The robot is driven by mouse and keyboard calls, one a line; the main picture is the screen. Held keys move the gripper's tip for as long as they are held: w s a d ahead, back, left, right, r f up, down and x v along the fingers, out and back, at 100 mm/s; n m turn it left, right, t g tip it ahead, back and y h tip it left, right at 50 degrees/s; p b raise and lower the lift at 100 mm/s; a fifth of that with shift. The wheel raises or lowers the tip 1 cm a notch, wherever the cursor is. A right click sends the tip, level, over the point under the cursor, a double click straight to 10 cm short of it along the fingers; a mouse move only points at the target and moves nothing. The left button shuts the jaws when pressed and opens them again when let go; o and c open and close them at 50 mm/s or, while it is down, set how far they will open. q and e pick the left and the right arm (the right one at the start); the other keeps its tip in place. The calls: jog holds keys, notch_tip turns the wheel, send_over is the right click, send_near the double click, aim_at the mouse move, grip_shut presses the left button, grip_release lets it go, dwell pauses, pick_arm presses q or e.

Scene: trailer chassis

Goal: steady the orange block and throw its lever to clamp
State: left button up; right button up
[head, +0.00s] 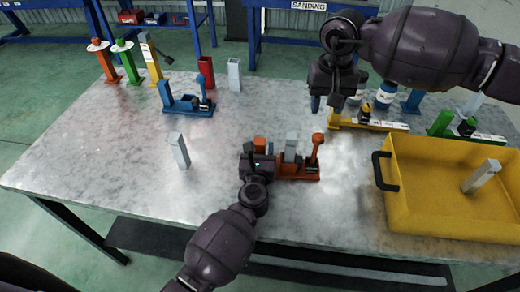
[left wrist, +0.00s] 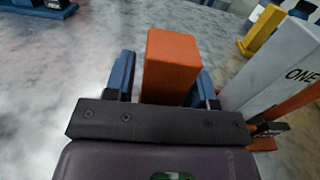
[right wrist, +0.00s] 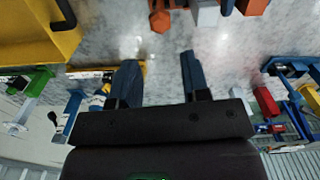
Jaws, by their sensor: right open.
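The orange block (head: 259,144) is the upright left end of an orange clamp fixture (head: 298,174) near the table's front edge. Its lever (head: 316,150), with a round orange knob, stands upright at the right end. My left gripper (head: 258,160) is at the block; in the left wrist view the block (left wrist: 170,65) stands between its fingers, with a narrow gap on the left side. A grey bar marked ONE (left wrist: 280,62) stands beside it in the fixture. My right gripper (head: 328,100) is open and empty, above the table behind the lever; the knob (right wrist: 160,20) shows in the right wrist view.
A yellow bin (head: 450,222) holding a grey bar stands right of the fixture. A loose grey bar (head: 180,150) stands to the left. A blue fixture (head: 188,105) and a yellow fixture (head: 370,124) stand further back. The table between the blue and orange fixtures is mostly clear.

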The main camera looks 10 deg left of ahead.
pick_arm(q)
grip_shut()
pick_arm(e)
jog(key=shift+a+r, duration=0.1)
jog(key=shift+r, duration=0.1)
jog(key=c, duration=0.4)
jog(key=shift+n, duration=0.6)
jog(key=a, duration=0.2)
jog(key=s+a, duration=0.1)
jog(key=a, duration=0.1)
jog(key=a+r, duration=0.1)
jog(key=shift+s+a, duration=0.2)
jog(key=shift+a, duration=0.2)
grip_shut()
jog(key=s+a+f+m+h, duration=0.1)
jog(key=s+a+m+h, duration=0.1)
jog(key=m, duration=1.2)
jog(key=s+a+f+m+t+h, duration=0.1)
jog(key=s+a+m+h, duration=0.2)
jog(key=m, duration=1.1)
jog(key=shift+a+f+h, duration=0.15)
jog(key=shift+f+h, duration=0.1)
jog(key=shift+h, duration=0.65)
